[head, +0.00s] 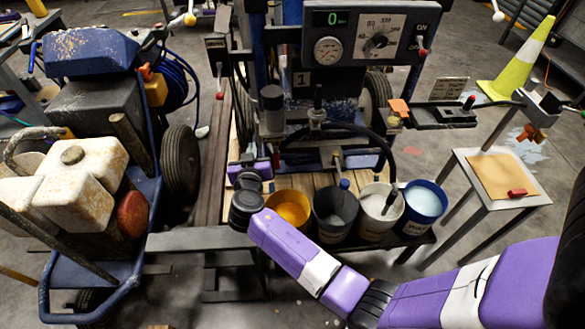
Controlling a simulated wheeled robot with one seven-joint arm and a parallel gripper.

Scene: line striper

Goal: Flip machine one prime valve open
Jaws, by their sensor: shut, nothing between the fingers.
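Machine one, a line striper marked with a "1" plate (301,79), stands in the middle. Its dark control panel (350,72) has a gauge, a dial and a display reading 0. A red-tipped lever (219,82) hangs at the panel's left, and a red-knobbed lever (421,49) is at its right by an "ON" mark. A small fitting with a blue end (343,168) sits low at the front. I cannot tell which is the prime valve. My purple arm reaches from the lower right; my gripper (249,168) is low, left of the fitting, touching no lever visibly. Its fingertips are mostly hidden.
Several buckets, including an orange-filled one (288,208) and a blue one (424,203), stand before the machine. A second machine with a stained white tank (85,170) is at left. A small table (495,178) and a cone (519,62) are at right.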

